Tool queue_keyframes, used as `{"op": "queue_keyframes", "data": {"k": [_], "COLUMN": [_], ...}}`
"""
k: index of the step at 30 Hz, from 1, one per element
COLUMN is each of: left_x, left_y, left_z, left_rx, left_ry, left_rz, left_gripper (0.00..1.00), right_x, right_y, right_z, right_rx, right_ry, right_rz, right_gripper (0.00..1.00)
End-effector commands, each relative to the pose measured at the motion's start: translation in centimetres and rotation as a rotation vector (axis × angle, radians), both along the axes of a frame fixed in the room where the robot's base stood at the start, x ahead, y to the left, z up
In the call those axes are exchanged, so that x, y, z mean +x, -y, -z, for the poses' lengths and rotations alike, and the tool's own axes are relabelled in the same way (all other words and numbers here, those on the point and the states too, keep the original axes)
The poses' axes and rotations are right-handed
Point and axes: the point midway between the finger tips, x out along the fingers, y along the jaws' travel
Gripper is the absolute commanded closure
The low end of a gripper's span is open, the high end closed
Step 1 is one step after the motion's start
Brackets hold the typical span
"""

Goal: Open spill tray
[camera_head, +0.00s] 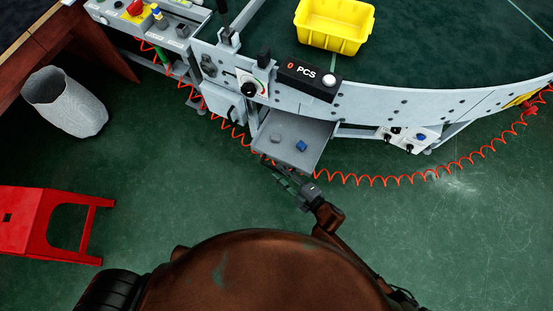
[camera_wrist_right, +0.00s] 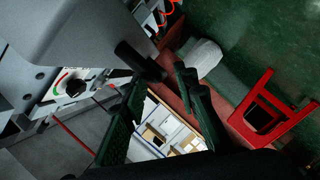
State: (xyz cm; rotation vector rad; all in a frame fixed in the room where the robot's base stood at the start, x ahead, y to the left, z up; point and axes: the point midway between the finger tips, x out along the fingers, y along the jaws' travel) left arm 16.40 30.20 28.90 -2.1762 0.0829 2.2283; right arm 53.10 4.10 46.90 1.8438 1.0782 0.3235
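The grey spill tray (camera_head: 311,153) sticks out from under the front of the curved conveyor, with a small grey block (camera_head: 276,138) and a small blue block (camera_head: 301,146) on it. My right gripper (camera_head: 283,181) is at the tray's front edge in the head view. In the right wrist view its two dark green fingers (camera_wrist_right: 158,78) are apart. The tray's grey underside or side (camera_wrist_right: 85,30) fills the upper left, and a black bar-shaped handle (camera_wrist_right: 140,62) reaches between the fingertips. I cannot tell whether the fingers touch it. My left gripper is out of view.
A yellow bin (camera_head: 335,25) stands on the conveyor (camera_head: 410,105). A coiled orange hose (camera_head: 400,180) hangs along the conveyor's front near the tray. A grey waste basket (camera_head: 65,102) and a red stool (camera_head: 35,220) stand at the left. The green floor right of the tray is open.

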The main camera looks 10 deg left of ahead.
Motion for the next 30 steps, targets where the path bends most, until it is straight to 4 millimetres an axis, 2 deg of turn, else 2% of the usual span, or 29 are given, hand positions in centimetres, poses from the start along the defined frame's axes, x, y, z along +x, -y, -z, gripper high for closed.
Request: {"op": "queue_keyframes", "data": {"k": [1,6,13,18,30], "left_x": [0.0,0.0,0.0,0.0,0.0], "left_y": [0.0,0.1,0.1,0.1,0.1], "left_z": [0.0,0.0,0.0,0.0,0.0], "left_rx": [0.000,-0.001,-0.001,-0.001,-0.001], "left_ry": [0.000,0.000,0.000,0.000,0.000], "left_rz": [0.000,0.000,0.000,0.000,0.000], "left_gripper": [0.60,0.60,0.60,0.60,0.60], "right_x": [-0.7,-2.9,-4.8,-5.3,-5.3], "right_y": [1.0,3.9,6.5,7.2,7.2], "right_z": [-0.1,-0.9,-1.7,-1.9,-1.9], "right_rx": [-0.002,-0.003,-0.001,0.000,0.000], "right_ry": [-0.002,-0.002,-0.002,-0.001,-0.001], "right_rz": [0.001,0.001,0.001,0.001,0.001], "right_gripper": [0.73,0.73,0.73,0.73,0.73]}}
